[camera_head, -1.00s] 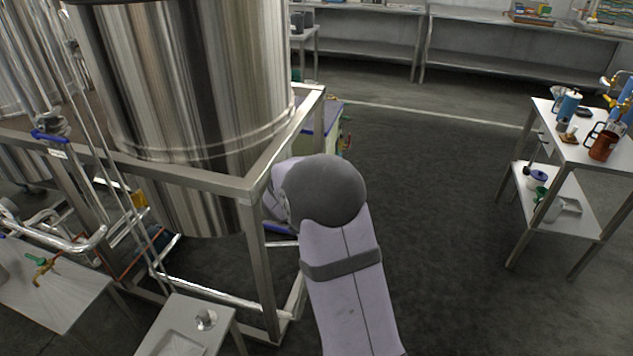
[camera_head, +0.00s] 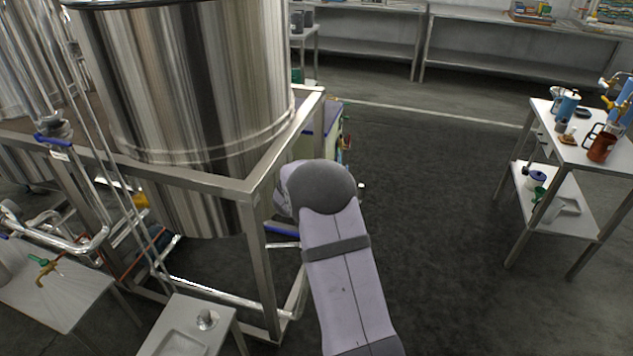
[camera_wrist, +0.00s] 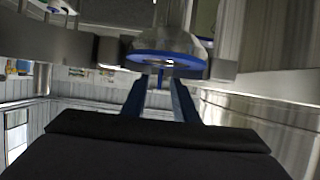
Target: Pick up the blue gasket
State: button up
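The blue gasket (camera_wrist: 165,63) is a blue ring in the wrist view, around the lower rim of a shiny metal fitting under a tank. My gripper (camera_wrist: 159,92) shows below it in the wrist view. Its two dark blue fingers stand apart, with no held thing visible between them. The fingertips point up toward the gasket's rim and look close to it; I cannot tell whether they touch. In the head view, my arm hides most of the gripper area, and I cannot make out the gasket.
A large steel tank (camera_head: 200,80) stands in a metal frame (camera_head: 262,215) beside my arm, with pipes below. Frame beams also cross the wrist view (camera_wrist: 60,40). A two-level side table (camera_head: 600,155) with jugs and cups stands at the right. The floor between is clear.

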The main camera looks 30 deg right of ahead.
jog(key=shift+x, duration=0.8)
grip_shut()
notch_tip(320, 180, up, 10)
jog(key=shift+r+p, duration=0.1)
jog(key=shift+p, duration=0.2)
